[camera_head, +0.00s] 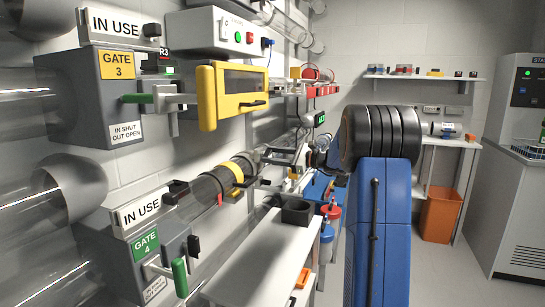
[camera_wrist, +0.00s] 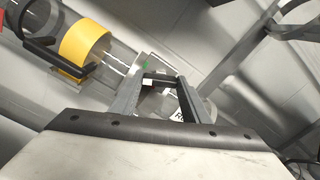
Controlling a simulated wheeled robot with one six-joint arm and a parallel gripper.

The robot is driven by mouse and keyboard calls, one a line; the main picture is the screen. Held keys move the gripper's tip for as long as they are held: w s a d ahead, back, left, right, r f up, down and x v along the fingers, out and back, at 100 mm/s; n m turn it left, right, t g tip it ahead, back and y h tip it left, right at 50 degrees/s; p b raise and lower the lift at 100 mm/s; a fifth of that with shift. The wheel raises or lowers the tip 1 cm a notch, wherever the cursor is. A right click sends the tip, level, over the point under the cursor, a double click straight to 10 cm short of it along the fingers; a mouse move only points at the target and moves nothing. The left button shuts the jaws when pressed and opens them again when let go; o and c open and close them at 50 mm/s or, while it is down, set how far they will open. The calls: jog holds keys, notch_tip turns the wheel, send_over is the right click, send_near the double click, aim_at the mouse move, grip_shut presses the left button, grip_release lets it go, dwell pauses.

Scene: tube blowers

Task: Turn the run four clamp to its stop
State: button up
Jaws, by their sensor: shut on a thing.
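My gripper (camera_head: 284,156) is at the wall end of the clear tube run past gate 4 (camera_head: 147,245). A white label with a partly hidden letter R (camera_wrist: 181,115) shows behind the fingers. The clamp's body and its stop are mostly hidden, so its angle cannot be told. A yellow-banded black coupling (camera_head: 237,171) sits on the tube to the left.
A white bench (camera_head: 255,262) with a dark square holder (camera_head: 297,211) lies below. A yellow-framed box (camera_head: 207,97) and the gate 3 box (camera_head: 95,95) project from the wall. An orange bin (camera_head: 440,214) and a grey cabinet (camera_head: 520,215) stand at the right.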

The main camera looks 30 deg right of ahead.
jog(key=n, duration=1.2)
jog(key=shift+n, duration=0.3)
jog(key=shift+f, duration=0.1)
dwell(0.3)
jog(key=o, duration=1)
jog(key=shift+o, duration=0.2)
jog(key=v, duration=1.7)
jog(key=shift+s+d, duration=0.2)
jog(key=shift+a, duration=0.1)
